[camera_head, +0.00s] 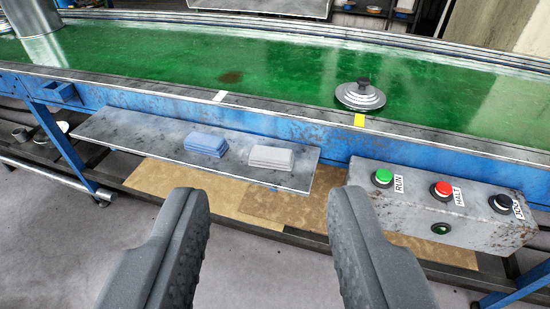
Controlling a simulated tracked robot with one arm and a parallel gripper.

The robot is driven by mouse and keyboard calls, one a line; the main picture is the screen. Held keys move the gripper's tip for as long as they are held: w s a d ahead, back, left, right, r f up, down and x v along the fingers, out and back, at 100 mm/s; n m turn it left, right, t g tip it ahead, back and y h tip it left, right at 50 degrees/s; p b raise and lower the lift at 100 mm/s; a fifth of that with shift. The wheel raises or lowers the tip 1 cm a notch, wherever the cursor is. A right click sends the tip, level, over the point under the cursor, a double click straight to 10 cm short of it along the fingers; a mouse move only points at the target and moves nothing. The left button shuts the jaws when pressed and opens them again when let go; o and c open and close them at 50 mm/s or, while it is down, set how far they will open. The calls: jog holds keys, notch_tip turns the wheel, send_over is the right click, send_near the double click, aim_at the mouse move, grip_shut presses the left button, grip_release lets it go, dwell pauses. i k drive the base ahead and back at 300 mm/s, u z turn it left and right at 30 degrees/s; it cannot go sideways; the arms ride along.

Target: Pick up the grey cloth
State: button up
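The grey cloth (271,158) is a folded, light grey stack. It lies on a narrow metal shelf (130,131) that juts out from the front of the conveyor. A folded blue cloth (206,144) lies just to its left, with a small gap between them. My gripper (268,200) is open and empty, its two dark grey fingers spread wide in the lower part of the view. The fingers are apart from the cloth, which shows beyond and between their tips. Nothing hides the grey cloth.
The green conveyor belt (270,75) runs behind the shelf, with a metal lid (360,96) on it. A control box (455,222) with RUN and HALT buttons sticks out right of the shelf. A metal cylinder (33,30) stands far left. Brown boards (180,185) lie below the shelf.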

aim_at(265, 157)
jog(key=z, duration=0.05)
jog(key=i, duration=1)
jog(key=u, duration=0.05)
